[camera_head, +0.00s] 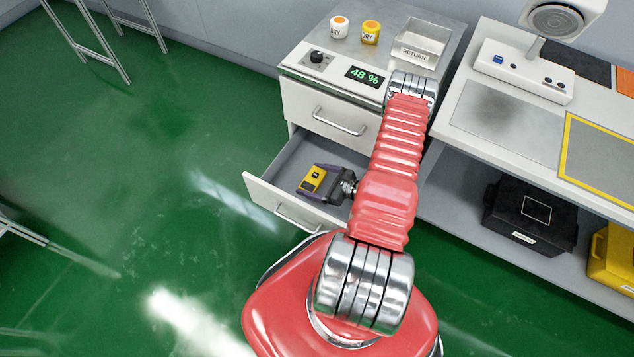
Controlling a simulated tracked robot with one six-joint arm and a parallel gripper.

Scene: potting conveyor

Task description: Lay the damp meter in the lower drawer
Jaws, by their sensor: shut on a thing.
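The yellow damp meter (314,180) is held in my gripper (318,181), whose dark fingers are shut on it. My gripper reaches over the open lower drawer (258,186) from the right. The meter appears over or inside the drawer; I cannot tell whether it touches the drawer floor. The lower drawer is pulled out to the left front, and its visible floor is bare grey. My red arm hides the right part of the drawer.
The upper drawer (333,113) is shut above. The cabinet top holds two small jars, a 48 % display (364,77) and a RETURN tray (417,45). A bench at right has a black case (527,215) and a yellow case (612,262) below.

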